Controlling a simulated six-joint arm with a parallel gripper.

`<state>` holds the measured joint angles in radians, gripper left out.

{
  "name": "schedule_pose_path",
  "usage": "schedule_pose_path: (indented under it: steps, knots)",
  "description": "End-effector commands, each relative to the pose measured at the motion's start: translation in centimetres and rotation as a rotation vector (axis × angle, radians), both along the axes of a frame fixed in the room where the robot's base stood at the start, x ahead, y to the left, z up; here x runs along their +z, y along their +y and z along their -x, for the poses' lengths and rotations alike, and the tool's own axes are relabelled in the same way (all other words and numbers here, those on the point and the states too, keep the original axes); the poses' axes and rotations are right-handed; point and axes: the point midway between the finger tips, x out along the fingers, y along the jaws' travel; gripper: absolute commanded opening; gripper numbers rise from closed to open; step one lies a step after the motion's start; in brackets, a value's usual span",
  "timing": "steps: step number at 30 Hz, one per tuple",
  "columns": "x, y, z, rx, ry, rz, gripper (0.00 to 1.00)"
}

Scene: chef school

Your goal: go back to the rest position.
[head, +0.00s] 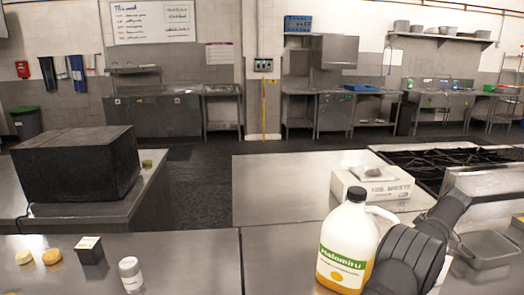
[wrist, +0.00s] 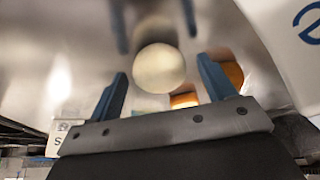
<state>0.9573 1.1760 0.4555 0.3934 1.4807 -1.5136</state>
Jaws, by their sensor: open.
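My gripper (wrist: 162,66) shows in the wrist view with its two blue fingers spread apart and nothing held between them. A pale round thing (wrist: 158,72) shows beyond the fingers, over a blurred shiny surface; I cannot tell what it is. In the head view my dark arm (head: 408,258) is at the lower right, in front of the counter and overlapping the right side of a white jug. My fingers are hidden in that view.
The jug (head: 340,242) with a green and yellow label stands upright on the steel counter (head: 190,262). A white box (head: 378,190), a metal tray (head: 488,250) and a stove (head: 440,165) are nearby. A shaker (head: 131,276) and black carton (head: 90,252) stand left. The counter's middle is clear.

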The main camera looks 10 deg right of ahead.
Motion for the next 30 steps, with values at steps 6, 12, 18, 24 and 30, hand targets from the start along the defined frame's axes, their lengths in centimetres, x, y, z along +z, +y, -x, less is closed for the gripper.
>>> schedule_pose_path:
  steps: [6, 12, 18, 24, 30]
  knots:
    - [1.3, 0.0, -0.2, -0.001, -0.001, 0.002, 0.76]
    - [2.3, 0.0, -0.2, -0.001, 0.000, 0.000, 0.76]
    - [2.3, 0.1, -0.1, -0.001, 0.000, 0.000, 0.76]
    - [1.9, 0.1, -0.1, -0.001, 0.001, -0.001, 0.76]
    - [-0.3, 0.0, 0.0, -0.001, 0.001, -0.001, 0.76]
